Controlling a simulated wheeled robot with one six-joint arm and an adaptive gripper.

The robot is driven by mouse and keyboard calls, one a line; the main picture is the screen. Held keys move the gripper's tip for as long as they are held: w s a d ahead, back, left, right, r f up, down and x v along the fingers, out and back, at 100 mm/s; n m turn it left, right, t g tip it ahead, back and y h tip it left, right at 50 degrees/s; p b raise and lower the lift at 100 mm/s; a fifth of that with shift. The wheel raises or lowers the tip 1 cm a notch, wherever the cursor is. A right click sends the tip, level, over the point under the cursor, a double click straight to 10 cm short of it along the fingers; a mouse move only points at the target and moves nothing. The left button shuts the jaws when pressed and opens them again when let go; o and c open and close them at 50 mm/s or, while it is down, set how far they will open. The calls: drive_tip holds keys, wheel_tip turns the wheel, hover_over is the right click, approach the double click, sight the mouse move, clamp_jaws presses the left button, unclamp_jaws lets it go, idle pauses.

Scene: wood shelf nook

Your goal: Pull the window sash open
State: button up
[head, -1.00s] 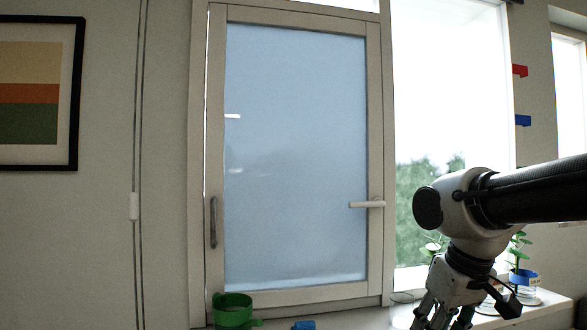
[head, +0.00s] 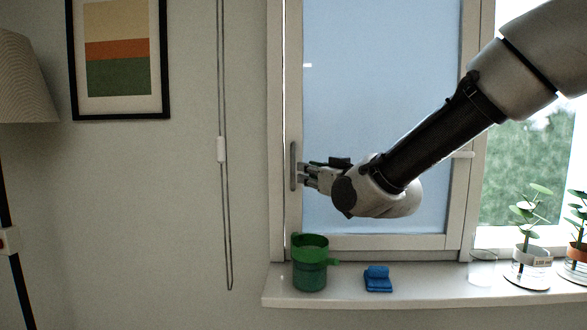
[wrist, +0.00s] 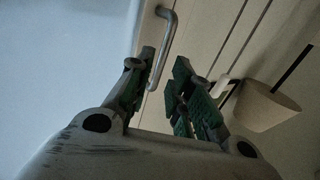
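The window sash (head: 380,90) is a pale-framed pane that sits in its frame, with no clear gap visible. A grey vertical bar handle (head: 293,165) is on its left stile. My gripper (head: 303,174) is at the handle's right side, fingers pointing left towards it. In the wrist view, my gripper (wrist: 165,82) has its two green-padded fingers apart. The handle (wrist: 167,40) shows just beyond and between the fingertips. I cannot tell whether either finger touches it.
On the sill (head: 430,285) stand a green watering can (head: 310,268), a folded blue cloth (head: 377,279) and potted plants (head: 531,262). A blind cord (head: 221,150) hangs left of the window. A lamp (head: 22,80) and framed picture (head: 118,60) are farther left.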

sight(294, 168)
drive_tip(key=x, duration=0.8)
drive_tip(key=shift+s+a+r, duration=0.1)
drive_tip(key=shift+a+r, duration=0.05)
drive_tip(key=shift+r, duration=0.05)
clamp_jaws()
